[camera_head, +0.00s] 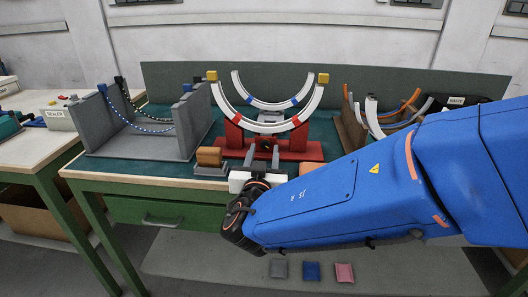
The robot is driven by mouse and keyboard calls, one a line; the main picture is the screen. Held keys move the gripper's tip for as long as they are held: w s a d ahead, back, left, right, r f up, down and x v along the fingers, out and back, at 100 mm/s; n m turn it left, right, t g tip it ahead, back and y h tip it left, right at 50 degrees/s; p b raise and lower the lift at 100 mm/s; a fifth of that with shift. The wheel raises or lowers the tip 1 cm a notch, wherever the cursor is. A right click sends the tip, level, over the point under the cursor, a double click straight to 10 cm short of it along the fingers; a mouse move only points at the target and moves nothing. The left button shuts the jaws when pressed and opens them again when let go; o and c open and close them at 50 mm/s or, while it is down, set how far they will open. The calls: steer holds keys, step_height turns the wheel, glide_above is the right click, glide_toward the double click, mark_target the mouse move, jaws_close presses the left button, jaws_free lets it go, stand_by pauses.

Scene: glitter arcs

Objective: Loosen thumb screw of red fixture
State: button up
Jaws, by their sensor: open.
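The red fixture (236,137) stands near the front middle of the green-topped workbench. It carries a white arc (226,108) with red and blue bands and yellow end blocks. A small dark knob (265,144), which looks like the thumb screw, shows low on the fixture's front. My gripper (262,154) is open in front of the fixture, its two fingers pointing at it, one on either side of the knob in the picture. I cannot tell whether the fingers touch the knob. My gripper and arm hide part of the fixture's front and the bench edge.
A grey stand (138,140) with hanging dotted strips is at the left. An orange-brown block (209,156) lies left of my gripper. A brown rack with loose arcs (372,113) is at the right, beside a black labelled bin (456,101). A green panel closes the back.

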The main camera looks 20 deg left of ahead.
steer(key=shift+w+a, duration=0.1)
steer(key=shift+w, duration=0.3)
jaws_close()
steer(key=shift+n, duration=1.6)
jaws_free()
